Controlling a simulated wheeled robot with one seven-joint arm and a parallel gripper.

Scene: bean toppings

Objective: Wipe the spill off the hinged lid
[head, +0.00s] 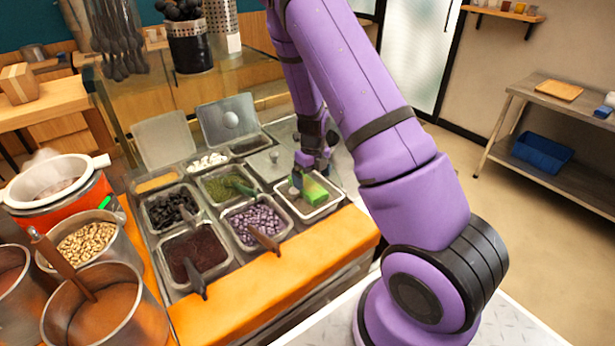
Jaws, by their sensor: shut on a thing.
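My gripper (314,170) points down at the right end of the topping counter. It is shut on a green and yellow sponge (318,191), which is over a pale-rimmed tray or lid (311,215); I cannot tell if they touch. One hinged lid (212,116) stands open at the back with a round pale spot or knob on it. Another raised lid (165,139) stands to its left, plain grey. A flat metal lid (262,166) with a small knob lies just left of my gripper. No spill can be made out clearly.
Open pans hold dark beans (170,209), purple beans (256,222), green topping (222,186) and red paste (192,252), several with utensils sticking out. Pots (104,318) crowd the left. An orange ledge (270,288) runs along the front. A glass panel stands behind.

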